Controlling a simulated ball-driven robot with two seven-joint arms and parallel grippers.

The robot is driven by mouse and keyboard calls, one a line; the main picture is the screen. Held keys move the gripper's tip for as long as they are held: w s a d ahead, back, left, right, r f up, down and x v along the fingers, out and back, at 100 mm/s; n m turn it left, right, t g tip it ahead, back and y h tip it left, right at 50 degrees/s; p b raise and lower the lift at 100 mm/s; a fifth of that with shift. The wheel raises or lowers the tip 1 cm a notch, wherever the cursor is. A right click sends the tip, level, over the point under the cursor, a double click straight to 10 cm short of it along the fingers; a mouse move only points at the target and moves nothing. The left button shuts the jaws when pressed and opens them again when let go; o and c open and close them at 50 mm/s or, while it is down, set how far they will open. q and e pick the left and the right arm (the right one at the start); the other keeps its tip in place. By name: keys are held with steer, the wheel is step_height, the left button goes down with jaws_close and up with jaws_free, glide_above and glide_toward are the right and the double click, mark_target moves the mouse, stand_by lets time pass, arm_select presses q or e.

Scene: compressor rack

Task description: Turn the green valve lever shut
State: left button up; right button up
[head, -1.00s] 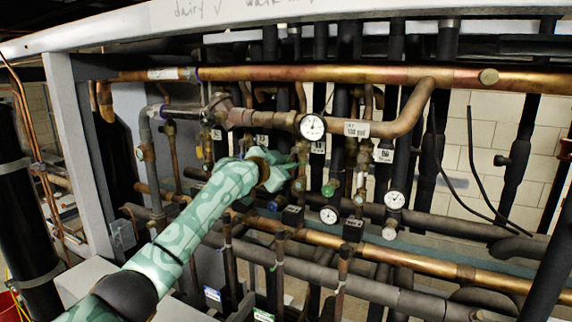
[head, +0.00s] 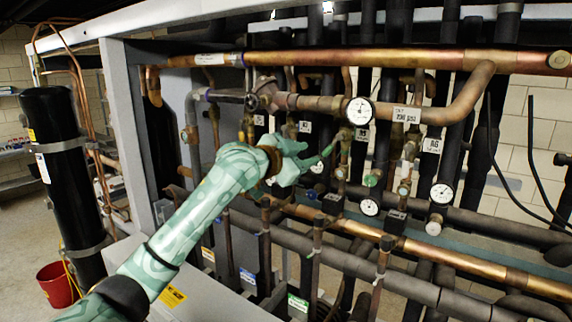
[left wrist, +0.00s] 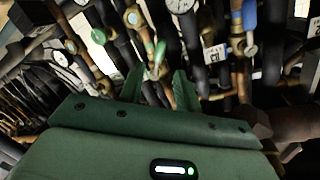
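A green lever (left wrist: 160,51) shows in the left wrist view, just ahead of and between my left gripper's two fingers. My left gripper (left wrist: 158,88) is open, its fingers apart, with nothing clearly held between them. In the head view my left gripper (head: 309,157) reaches from the left to the pipework, below and left of the large round gauge. A bright green piece (head: 327,151), seemingly the lever, shows at its fingertips. Whether a finger touches it I cannot tell. The lever's pivot is mostly hidden. My right gripper is not in view.
Pipes, valves and gauges (head: 360,111) crowd around the gripper. A long copper pipe (head: 400,60) runs above, and insulated pipes cross below. A grey frame post (head: 122,125) stands left. A black cylinder (head: 62,170) and a red bucket (head: 57,284) are at far left.

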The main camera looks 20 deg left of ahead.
arm_select(q)
steer(key=b+v, duration=0.1)
steer(key=v, duration=0.5)
steer(key=shift+s, duration=0.35)
steer(key=shift+a, duration=0.1)
